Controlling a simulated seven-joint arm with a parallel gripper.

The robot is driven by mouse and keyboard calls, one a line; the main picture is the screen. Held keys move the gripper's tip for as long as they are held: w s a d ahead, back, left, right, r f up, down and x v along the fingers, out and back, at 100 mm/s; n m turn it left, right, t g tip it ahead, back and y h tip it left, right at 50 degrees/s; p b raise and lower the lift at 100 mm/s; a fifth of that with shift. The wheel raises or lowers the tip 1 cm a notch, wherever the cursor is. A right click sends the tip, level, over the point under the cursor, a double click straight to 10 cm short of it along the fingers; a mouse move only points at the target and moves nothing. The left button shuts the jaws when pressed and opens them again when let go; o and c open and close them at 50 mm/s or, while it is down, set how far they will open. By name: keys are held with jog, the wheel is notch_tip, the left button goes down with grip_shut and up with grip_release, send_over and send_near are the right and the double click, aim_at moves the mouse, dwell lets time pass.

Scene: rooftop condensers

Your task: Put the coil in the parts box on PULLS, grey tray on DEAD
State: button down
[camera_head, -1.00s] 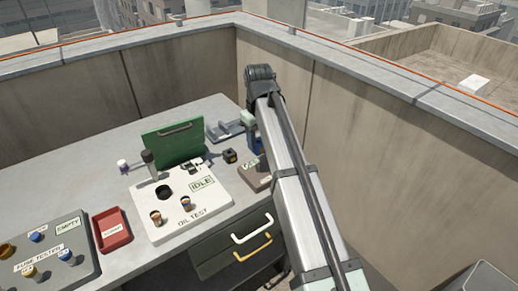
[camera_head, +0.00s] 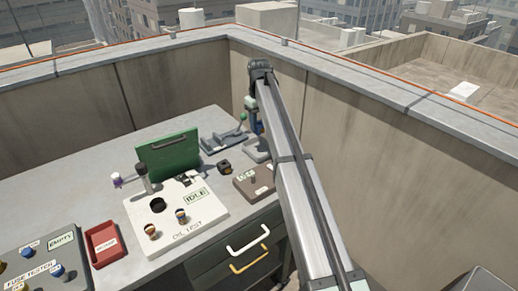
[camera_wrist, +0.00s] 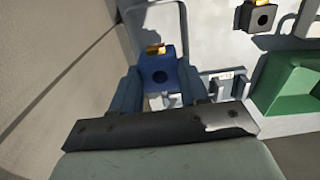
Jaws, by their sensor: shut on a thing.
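A blue coil (camera_wrist: 161,73) with a round dark hole and a brass tab is between the fingers of my gripper (camera_wrist: 160,86), which is shut on it. In the head view the gripper is at the far right corner of the bench, mostly hidden behind my arm, with a bit of blue (camera_head: 259,127) showing. A second, black coil (camera_head: 224,167) stands on the bench beside the brown labelled box (camera_head: 255,182); it also shows in the wrist view (camera_wrist: 262,17). I cannot make out the words PULLS or DEAD, nor tell which container is the parts box.
A white OIL TEST board (camera_head: 185,225) reads IDLE, with an upright green panel (camera_head: 168,156) behind it. A grey device (camera_head: 222,140) with a green knob is at the back. A red tray (camera_head: 102,245) and fuse tester (camera_head: 45,265) are left. Parapet walls (camera_head: 70,105) close the corner.

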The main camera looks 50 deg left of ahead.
jog(key=shift+f, duration=4.75)
jog(key=c, duration=0.6)
grip_release()
jog(key=shift+f, duration=0.15)
jog(key=shift+o, duration=0.2)
notch_tip(320, 180, up, 12)
jog(key=shift+r, duration=0.2)
